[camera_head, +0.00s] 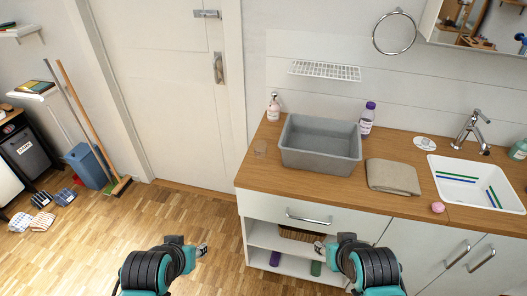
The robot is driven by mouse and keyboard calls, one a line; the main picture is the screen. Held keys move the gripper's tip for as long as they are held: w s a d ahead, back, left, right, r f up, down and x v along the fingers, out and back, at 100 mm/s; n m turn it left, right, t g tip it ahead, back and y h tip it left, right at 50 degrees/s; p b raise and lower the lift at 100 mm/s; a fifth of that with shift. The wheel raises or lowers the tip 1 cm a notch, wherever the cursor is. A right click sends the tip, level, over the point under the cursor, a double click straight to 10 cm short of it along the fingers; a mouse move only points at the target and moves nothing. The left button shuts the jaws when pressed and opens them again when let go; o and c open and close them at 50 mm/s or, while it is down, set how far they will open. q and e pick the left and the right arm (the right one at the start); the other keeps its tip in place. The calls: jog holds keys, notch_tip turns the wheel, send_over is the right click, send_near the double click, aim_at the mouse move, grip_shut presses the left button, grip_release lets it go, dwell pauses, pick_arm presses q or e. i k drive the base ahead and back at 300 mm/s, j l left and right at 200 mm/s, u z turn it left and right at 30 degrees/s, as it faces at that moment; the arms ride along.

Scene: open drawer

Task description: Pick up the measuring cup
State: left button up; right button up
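My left gripper (202,250) is low over the floor, left of the cabinet and well apart from the cup. My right gripper (319,247) is in front of the cabinet's open shelves, below the counter and apart from the cup. Both grippers are too small to tell whether they are open or shut.
A soap bottle (273,107), a purple-capped bottle (367,118) and a folded towel (393,176) are on the counter. A sink (466,178) is at right. The drawer front (300,208) has a metal handle. Floor (195,215) left of the cabinet is clear.

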aim_at(260, 147)
jog(key=i+j+z, duration=0.2)
jog(key=z, duration=0.15)
jog(key=i+j+z, duration=0.15)
jog(key=j+z, duration=0.15)
jog(key=i+j+z, duration=0.1)
jog(key=j+z, duration=0.25)
jog(key=i+j+z, duration=0.1)
jog(key=j+z, duration=0.25)
jog(key=j, duration=0.15)
